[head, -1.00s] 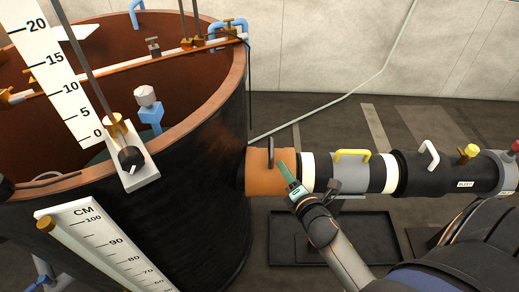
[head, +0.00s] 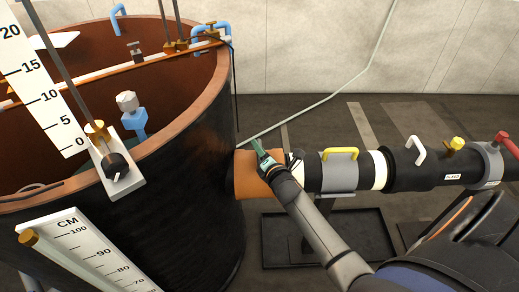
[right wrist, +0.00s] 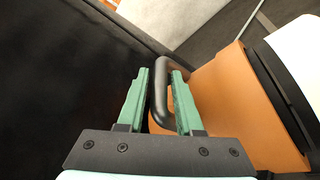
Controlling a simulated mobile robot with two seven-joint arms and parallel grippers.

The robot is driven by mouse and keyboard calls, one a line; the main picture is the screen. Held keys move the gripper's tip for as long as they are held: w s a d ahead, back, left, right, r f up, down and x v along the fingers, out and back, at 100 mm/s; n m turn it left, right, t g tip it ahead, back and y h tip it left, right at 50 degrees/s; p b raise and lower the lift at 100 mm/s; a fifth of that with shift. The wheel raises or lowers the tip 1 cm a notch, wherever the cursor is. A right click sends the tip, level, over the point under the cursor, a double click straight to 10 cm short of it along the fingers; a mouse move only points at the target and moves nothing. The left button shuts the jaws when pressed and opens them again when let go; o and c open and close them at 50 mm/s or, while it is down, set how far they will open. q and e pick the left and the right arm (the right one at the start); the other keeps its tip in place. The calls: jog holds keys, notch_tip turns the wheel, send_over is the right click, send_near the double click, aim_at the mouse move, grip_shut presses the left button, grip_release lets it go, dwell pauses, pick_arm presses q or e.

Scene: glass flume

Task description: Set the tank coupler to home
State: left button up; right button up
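The tank coupler looks to be the orange sleeve (head: 246,178) on the pipe, against the dark tank wall. It also shows in the right wrist view (right wrist: 232,100). Its dark looped handle (right wrist: 163,95) stands up from it. My right gripper (head: 261,154) is at this handle; in the head view the gripper mostly covers it. In the right wrist view, the green fingers of the right gripper (right wrist: 160,85) stand apart on either side of the handle, with a gap visible. My left gripper is not in view.
The large round tank (head: 190,225) fills the left. Along the pipe to the right are a grey sleeve with a yellow handle (head: 340,153), a white handle (head: 419,147) and a red lever (head: 507,143). A black tray (head: 365,240) lies on the floor below.

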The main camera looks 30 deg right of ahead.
jog(key=shift+w, duration=0.1)
grip_shut()
dwell(1.4)
